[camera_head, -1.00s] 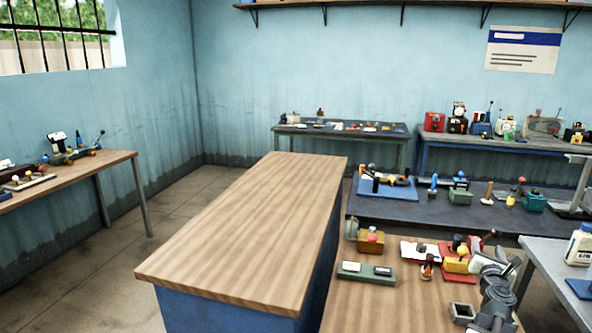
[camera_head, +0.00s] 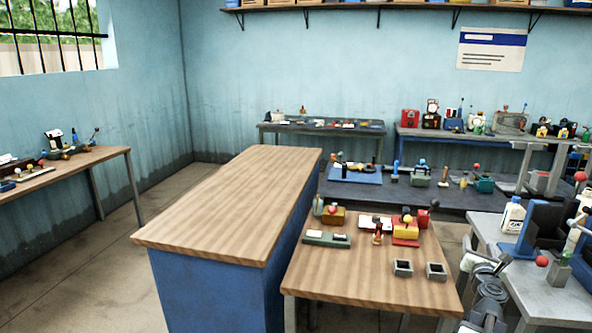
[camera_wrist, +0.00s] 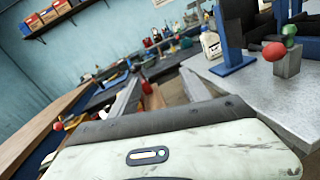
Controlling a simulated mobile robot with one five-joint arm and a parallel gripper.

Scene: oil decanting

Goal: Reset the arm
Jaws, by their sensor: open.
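My gripper (camera_wrist: 160,92) shows in the wrist view as two pale grey fingers, spread apart beyond the white wrist housing, with nothing held between them. In the head view my arm rises at the lower right, and my gripper (camera_head: 488,264) is at its upper end, beside the near-right grey table. Its fingertips are hard to make out there. The gripper appears clear of the objects on the tables.
A white bottle (camera_head: 512,213) and a blue stand (camera_head: 527,232) are on the grey table (camera_head: 560,300) at right. A wooden table (camera_head: 345,270) bears a red-yellow device (camera_head: 405,232) and two small dark boxes. The large wooden counter (camera_head: 235,200) is bare.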

